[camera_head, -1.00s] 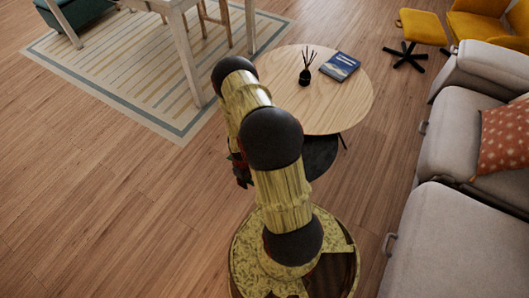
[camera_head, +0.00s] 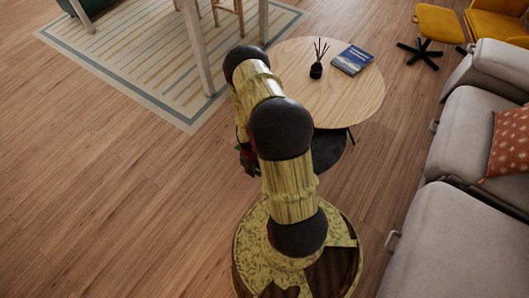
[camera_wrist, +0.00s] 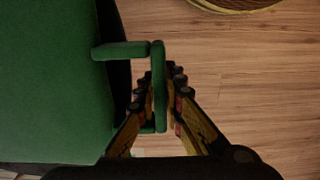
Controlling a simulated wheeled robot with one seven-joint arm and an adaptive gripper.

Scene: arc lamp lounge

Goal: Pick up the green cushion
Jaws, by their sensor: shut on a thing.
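The green cushion (camera_wrist: 55,85) fills the left side of the wrist view as a large flat green surface with a dark right edge. A green loop handle (camera_wrist: 125,49) sticks out from that edge to the right. My gripper (camera_wrist: 165,75) is shut on the upright bar of this handle, with the fingers coming up from below in the picture. In the head view my gripper (camera_head: 246,158) shows only partly, left of my arm, and the cushion is not clearly visible there. I cannot tell whether the cushion touches the floor.
A round wooden coffee table (camera_head: 345,100) stands beyond my arm, with a reed diffuser (camera_head: 316,70) and a blue book (camera_head: 353,60) on it. A grey sofa (camera_head: 450,245) lines the right side. A striped rug (camera_head: 165,60) lies at upper left. Bare floor (camera_head: 110,190) is open on the left.

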